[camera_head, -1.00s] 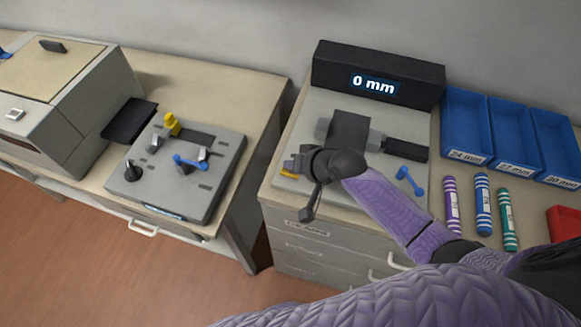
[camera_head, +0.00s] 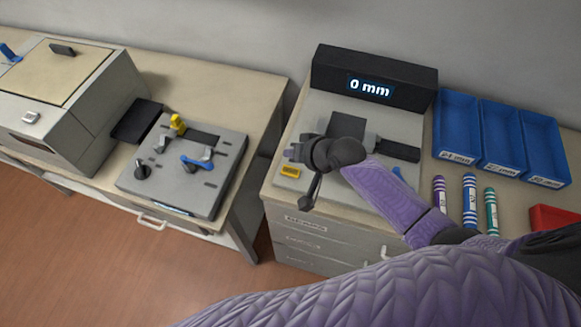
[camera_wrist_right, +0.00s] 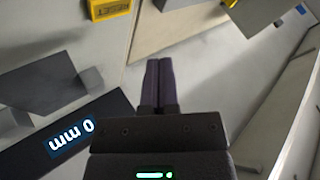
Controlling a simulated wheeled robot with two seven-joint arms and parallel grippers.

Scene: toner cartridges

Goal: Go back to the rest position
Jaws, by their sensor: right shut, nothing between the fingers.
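My right gripper (camera_head: 290,152) is above the left part of the grey measuring device (camera_head: 405,123) on the right cabinet. In the right wrist view its two dark fingers (camera_wrist_right: 160,82) are together with nothing between them. The device's black display (camera_head: 375,80) reads 0 mm. A yellow button (camera_head: 290,172) shows on the device just below the gripper, apart from it. My purple right arm (camera_head: 395,195) covers part of the device and its blue lever (camera_head: 398,173). My left gripper is not in view.
Three toner cartridges, purple (camera_head: 439,192), blue (camera_head: 470,200) and green (camera_head: 491,212), lie in front of blue bins (camera_head: 503,172). A red bin (camera_head: 552,217) is at the right edge. A grey fixture (camera_head: 215,190) and a box-like machine (camera_head: 75,125) stand on the left table.

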